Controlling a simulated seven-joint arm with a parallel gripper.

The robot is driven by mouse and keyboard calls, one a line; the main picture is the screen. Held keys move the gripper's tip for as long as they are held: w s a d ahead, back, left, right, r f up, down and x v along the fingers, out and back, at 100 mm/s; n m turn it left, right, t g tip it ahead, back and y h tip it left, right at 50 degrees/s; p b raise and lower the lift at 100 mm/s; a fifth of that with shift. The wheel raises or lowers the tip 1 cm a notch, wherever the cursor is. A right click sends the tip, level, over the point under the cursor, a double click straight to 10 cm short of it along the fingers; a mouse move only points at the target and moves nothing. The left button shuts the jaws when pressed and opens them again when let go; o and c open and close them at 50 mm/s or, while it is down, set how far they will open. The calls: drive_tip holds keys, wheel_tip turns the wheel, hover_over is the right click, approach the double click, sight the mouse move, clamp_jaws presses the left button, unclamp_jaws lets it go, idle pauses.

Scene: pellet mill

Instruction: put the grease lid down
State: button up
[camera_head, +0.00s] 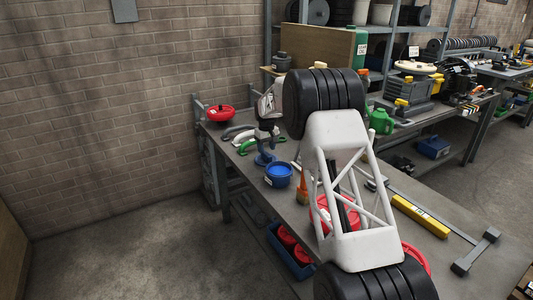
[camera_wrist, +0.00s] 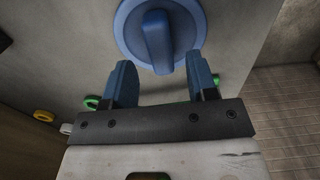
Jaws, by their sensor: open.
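The blue grease lid (camera_wrist: 138,28), a round disc with a raised bar grip, lies on the grey bench in the wrist view, just beyond my fingertips. My gripper (camera_wrist: 162,82) has its blue fingers apart, with nothing between the tips; the lid's bar lies ahead of the gap. In the head view my gripper (camera_head: 265,146) is low over the bench's left part, and the blue shape at its tips is too small to separate lid from fingers.
A red round lid (camera_head: 221,114) and green handles (camera_head: 246,147) lie to the left and behind. An orange cone-shaped thing (camera_head: 302,190) stands right of the tub. A yellow bar (camera_head: 420,216) lies farther right.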

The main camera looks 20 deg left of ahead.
sight(267, 153)
wheel_tip(267, 153, up, 9)
drive_tip(key=shift+f, duration=0.15)
idle(0.9)
drive_tip(key=shift+d, duration=0.1)
